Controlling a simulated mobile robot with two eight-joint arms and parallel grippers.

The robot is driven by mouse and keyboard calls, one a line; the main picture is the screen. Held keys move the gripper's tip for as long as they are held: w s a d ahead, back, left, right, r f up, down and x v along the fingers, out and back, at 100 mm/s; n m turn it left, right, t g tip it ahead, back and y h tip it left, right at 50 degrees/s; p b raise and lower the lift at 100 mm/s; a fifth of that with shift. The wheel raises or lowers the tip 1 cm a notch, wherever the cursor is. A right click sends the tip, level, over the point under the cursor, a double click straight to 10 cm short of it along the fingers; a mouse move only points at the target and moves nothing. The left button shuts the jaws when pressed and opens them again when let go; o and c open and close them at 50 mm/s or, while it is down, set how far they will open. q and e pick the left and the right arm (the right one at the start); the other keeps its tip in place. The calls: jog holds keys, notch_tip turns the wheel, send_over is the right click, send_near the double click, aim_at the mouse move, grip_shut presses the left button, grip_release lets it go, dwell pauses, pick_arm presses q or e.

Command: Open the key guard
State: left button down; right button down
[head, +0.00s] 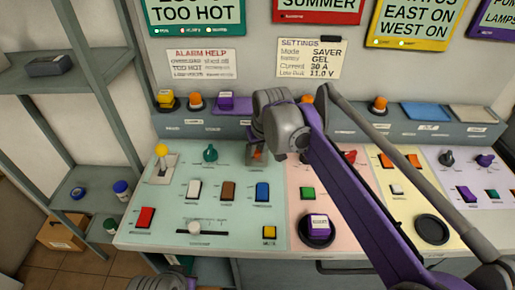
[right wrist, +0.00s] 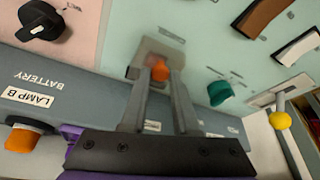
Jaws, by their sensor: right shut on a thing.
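The key guard shows in the right wrist view as a small orange piece (right wrist: 160,69) in front of a grey plate (right wrist: 172,48) on the pale green panel. In the head view only a bit of its orange (head: 258,155) shows under my right gripper (head: 256,158). In the right wrist view my right gripper (right wrist: 160,78) has its two grey fingertips on either side of the orange piece, shut on it. The fingers hide part of the guard, and I cannot tell how far it is raised.
A green knob (head: 210,153) and a yellow-topped lever (head: 162,151) stand left of the gripper. Blue (head: 262,191) and brown (head: 228,190) switches lie in front. A grey ledge with orange lamps (head: 379,104) runs behind. My right arm covers much of the pink panel.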

dwell(0.5)
